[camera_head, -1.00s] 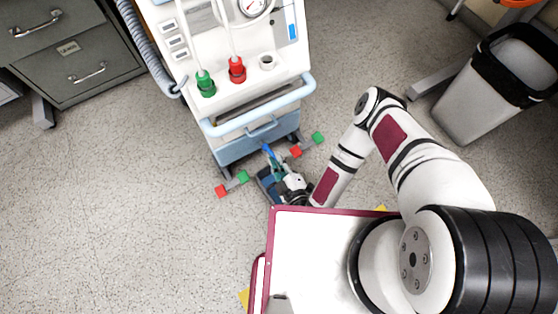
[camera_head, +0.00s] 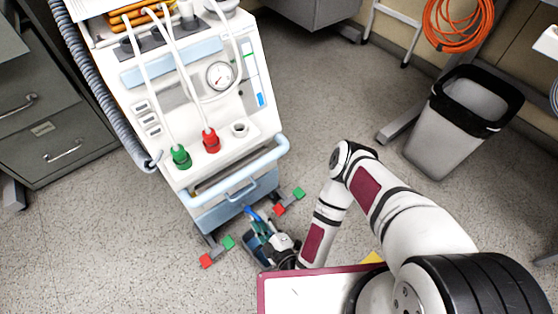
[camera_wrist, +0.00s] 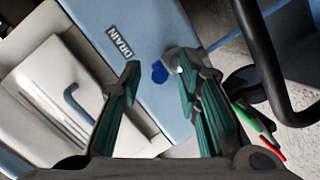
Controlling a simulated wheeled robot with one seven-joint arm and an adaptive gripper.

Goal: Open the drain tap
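The drain tap (camera_wrist: 159,72) shows in the wrist view as a small dark blue piece on the light blue lower panel, beside the DRAIN label (camera_wrist: 119,42). My gripper (camera_wrist: 157,68) is open, and the tap appears between its two green-padded fingers, with gaps on both sides. I cannot tell how far the fingertips are from the panel. In the head view my gripper (camera_head: 264,232) is low in front of the pump unit (camera_head: 205,100), near the floor. A bright blue bit (camera_head: 251,212) shows at its tip there; the tap's setting is unclear.
The blue push handle (camera_head: 240,167) juts out above my gripper. Red and green corner blocks (camera_head: 228,242) lie around the unit's base. Filing drawers (camera_head: 50,130) stand at the left and a waste bin (camera_head: 455,125) at the right. Floor between is clear.

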